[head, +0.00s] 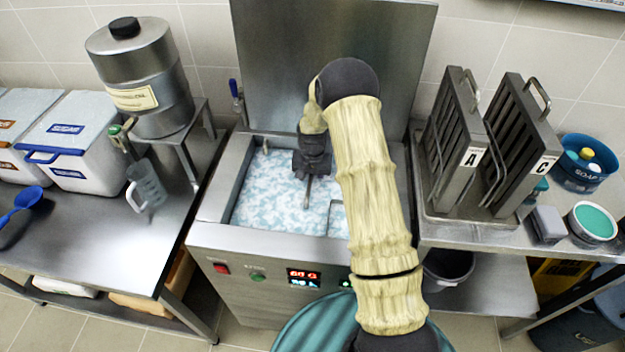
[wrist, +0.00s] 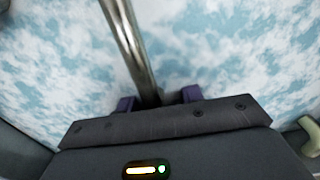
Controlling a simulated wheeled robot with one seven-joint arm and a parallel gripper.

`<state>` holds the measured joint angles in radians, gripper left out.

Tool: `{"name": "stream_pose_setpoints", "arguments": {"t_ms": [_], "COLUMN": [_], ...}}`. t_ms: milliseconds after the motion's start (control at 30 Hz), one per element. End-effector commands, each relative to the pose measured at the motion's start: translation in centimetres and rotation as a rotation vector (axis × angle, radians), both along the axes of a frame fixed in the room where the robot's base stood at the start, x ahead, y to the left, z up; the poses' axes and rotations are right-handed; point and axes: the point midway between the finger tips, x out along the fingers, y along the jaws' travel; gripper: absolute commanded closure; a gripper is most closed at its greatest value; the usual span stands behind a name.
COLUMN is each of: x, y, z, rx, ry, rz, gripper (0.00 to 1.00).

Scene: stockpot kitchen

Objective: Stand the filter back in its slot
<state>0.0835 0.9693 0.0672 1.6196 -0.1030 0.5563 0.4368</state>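My gripper (head: 309,178) points down over the foamy tank (head: 211,207). In the wrist view its two purple fingers (wrist: 160,98) stand on either side of a shiny metal rod (wrist: 127,40). The rod also shows in the head view (head: 307,194), running down from my gripper toward the foam. I cannot tell whether the fingers press on it or what its far end joins. Two dark slatted filters, A (head: 455,150) and C (head: 520,150), stand upright in the rack (head: 440,223) on the right, with a gap between them. No other filter shows clearly; foam and my arm hide much.
A thin metal outline (head: 329,218) shows at the tank's front, partly behind my arm. The tank's raised lid (head: 290,60) stands behind it. A steel dispenser (head: 150,75) and clear jug (head: 147,188) are left. A soap tub (head: 583,175) and green-topped container (head: 593,222) sit right of the rack.

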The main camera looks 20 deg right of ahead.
Motion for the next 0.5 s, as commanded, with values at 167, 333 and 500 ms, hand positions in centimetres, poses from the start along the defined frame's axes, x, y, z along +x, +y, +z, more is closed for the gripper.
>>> {"name": "stream_pose_setpoints", "arguments": {"t_ms": [167, 333, 500], "x": [0.0, 0.1, 0.1], "y": [0.0, 0.0, 0.1], "z": [0.0, 0.4, 1.5], "rx": [0.0, -0.001, -0.001], "ry": [-0.001, -0.003, -0.004], "rz": [0.001, 0.001, 0.003], "gripper": [1.0, 1.0, 1.0]}}
